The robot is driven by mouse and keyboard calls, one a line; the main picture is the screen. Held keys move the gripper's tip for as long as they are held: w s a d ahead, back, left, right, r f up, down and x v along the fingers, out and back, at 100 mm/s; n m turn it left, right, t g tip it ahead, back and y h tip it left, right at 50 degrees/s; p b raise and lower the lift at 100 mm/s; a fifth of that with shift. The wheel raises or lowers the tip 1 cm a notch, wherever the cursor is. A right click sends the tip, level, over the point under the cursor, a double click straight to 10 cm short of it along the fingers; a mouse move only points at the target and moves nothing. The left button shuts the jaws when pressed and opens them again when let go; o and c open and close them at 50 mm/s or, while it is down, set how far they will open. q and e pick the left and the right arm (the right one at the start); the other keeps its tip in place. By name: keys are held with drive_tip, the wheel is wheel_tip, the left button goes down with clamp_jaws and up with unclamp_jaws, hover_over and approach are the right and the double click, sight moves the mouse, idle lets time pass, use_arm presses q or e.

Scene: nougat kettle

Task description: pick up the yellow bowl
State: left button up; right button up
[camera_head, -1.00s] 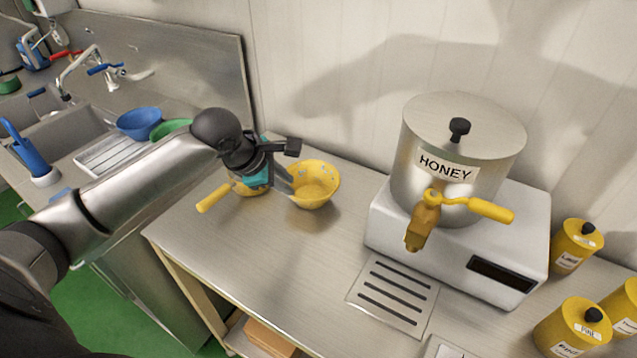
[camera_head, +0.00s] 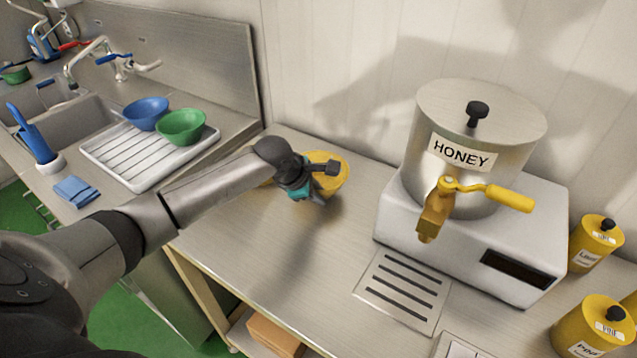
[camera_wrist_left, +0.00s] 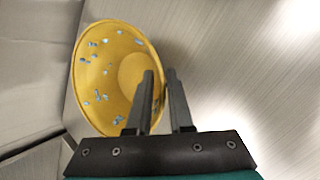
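The yellow bowl (camera_head: 339,179) with small light-blue marks stands on the steel table, against no other thing that I can see. In the head view it is partly hidden behind my left gripper (camera_head: 316,197). In the left wrist view the bowl (camera_wrist_left: 92,72) fills the upper left. There my left gripper's (camera_wrist_left: 160,73) two fingers stand close together at the bowl's right rim, one over its inside and the other just outside. A narrow gap shows between them; whether they press on the rim is unclear. My right gripper is not in view.
The honey kettle (camera_head: 470,125) on its white base (camera_head: 410,228) stands right of the bowl. Yellow jars (camera_head: 597,243) are farther right. A blue bowl (camera_head: 147,112) and a green bowl (camera_head: 183,127) sit on the drainer at left. The front middle of the table (camera_head: 290,250) is clear.

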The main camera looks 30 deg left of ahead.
use_arm(q)
drive_tip(key=shift+w+f, duration=0.15)
drive_tip(key=shift+c, duration=0.3)
clamp_jaws()
idle(1.1)
